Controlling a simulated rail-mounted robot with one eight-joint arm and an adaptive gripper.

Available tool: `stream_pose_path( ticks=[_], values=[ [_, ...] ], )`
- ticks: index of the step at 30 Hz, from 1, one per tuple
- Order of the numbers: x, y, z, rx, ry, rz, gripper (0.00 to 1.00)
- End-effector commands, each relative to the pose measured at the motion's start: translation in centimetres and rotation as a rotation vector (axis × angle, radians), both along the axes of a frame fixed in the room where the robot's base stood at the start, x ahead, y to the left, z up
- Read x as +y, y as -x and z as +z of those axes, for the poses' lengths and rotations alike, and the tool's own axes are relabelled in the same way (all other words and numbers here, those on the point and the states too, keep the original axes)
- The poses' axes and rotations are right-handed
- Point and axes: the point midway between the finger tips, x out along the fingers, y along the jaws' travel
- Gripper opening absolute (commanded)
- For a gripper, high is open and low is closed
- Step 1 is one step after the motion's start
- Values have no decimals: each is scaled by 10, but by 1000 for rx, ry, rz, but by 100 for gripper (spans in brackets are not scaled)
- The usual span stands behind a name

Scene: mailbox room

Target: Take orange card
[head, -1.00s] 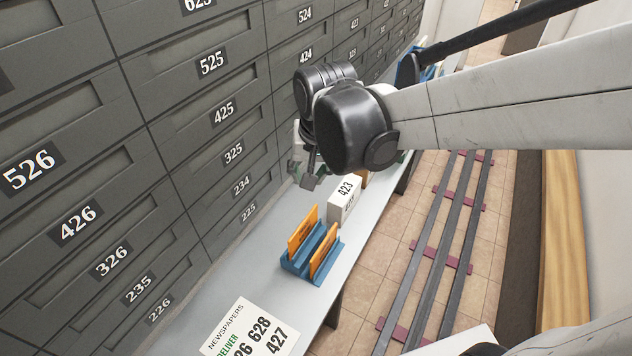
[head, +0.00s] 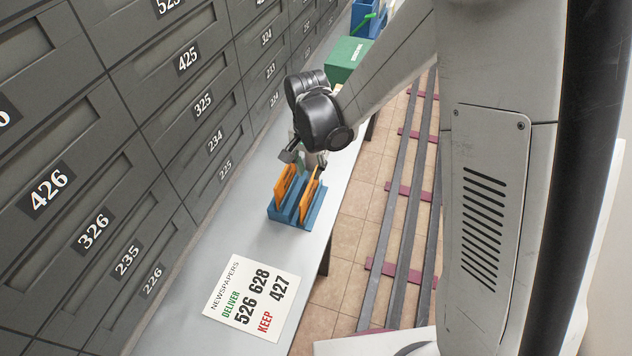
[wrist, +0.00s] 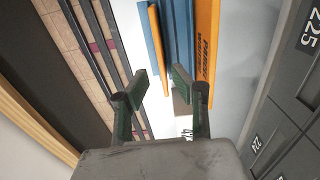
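Two orange cards stand upright in a blue slotted holder (head: 288,216) on the grey shelf, a left card (head: 284,186) and a right card (head: 308,202). In the wrist view one card (wrist: 207,45) shows its printed face and the other (wrist: 159,42) shows as a thin edge, with the blue holder (wrist: 181,28) between them. My gripper (head: 304,162) is just above the far end of the holder, pointing down. Its fingers (wrist: 159,82) are apart with nothing between them. It partly hides the cards' upper far ends.
A white newspaper sign (head: 250,298) lies on the near shelf (head: 195,290). Grey numbered mailboxes (head: 110,200) wall the left side. A green box (head: 348,56) and blue container (head: 368,22) stand farther along. Floor rails (head: 392,235) run at right.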

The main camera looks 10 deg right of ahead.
Motion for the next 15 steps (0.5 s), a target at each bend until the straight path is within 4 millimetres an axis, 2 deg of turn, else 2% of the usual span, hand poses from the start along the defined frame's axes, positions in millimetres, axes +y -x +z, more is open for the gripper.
stream_pose_path(
  ticks=[8, 15],
  values=[
    [0, 0, -13, 0, 0, 0, 25],
    [0, 0, -36, 0, 0, 1, 25]
  ],
)
